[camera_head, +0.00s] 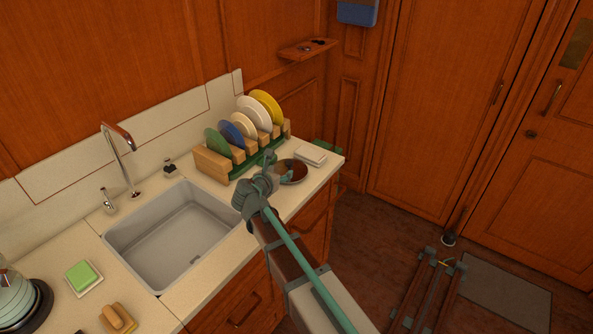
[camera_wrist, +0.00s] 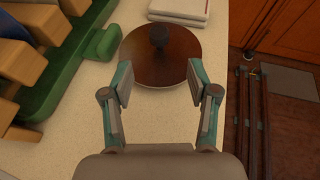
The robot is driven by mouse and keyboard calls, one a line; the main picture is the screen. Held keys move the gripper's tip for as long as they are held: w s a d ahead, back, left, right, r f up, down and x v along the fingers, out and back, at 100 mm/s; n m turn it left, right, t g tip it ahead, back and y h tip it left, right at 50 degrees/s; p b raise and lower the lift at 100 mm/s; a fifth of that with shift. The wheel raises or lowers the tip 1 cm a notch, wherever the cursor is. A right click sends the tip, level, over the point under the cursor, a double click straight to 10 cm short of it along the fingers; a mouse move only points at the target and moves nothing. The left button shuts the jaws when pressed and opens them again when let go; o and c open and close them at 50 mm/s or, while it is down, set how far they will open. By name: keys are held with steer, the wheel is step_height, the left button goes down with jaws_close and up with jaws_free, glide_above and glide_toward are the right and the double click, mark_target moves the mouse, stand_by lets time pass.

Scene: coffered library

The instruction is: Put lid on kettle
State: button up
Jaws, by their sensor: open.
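A round brown lid with a dark knob (camera_wrist: 160,62) lies flat on the counter in the wrist view. It also shows at the right part of the counter in the head view (camera_head: 296,170), partly hidden by my gripper. My gripper (camera_wrist: 160,82) is open and empty, its two fingers apart on either side of the lid's near part. I cannot tell its height above the counter. In the head view my gripper (camera_head: 273,172) is just left of the lid. The kettle (camera_head: 12,300), pale and glassy, stands on a dark round base at the left edge, cut off by the frame.
A wooden dish rack (camera_head: 211,165) with several coloured plates stands behind my gripper on a green tray. White folded cloths or tiles (camera_head: 312,155) lie beyond the lid. The sink (camera_head: 170,235) lies between lid and kettle. A green sponge (camera_head: 83,277) and a brush (camera_head: 118,319) are near the kettle.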

mark_target(288, 165)
steer(key=p+x, duration=0.1)
steer(key=x, duration=0.3)
steer(key=shift+w+f, duration=0.1)
steer(key=shift+w, duration=0.3)
steer(key=x, duration=0.1)
steer(key=p+x, duration=0.1)
steer(key=x, duration=0.1)
steer(key=p+x, duration=0.1)
steer(key=shift+w, duration=0.3)
steer(key=shift+w+d, duration=0.25)
steer(key=shift+w, duration=0.1)
steer(key=c, duration=1.1)
jaws_close()
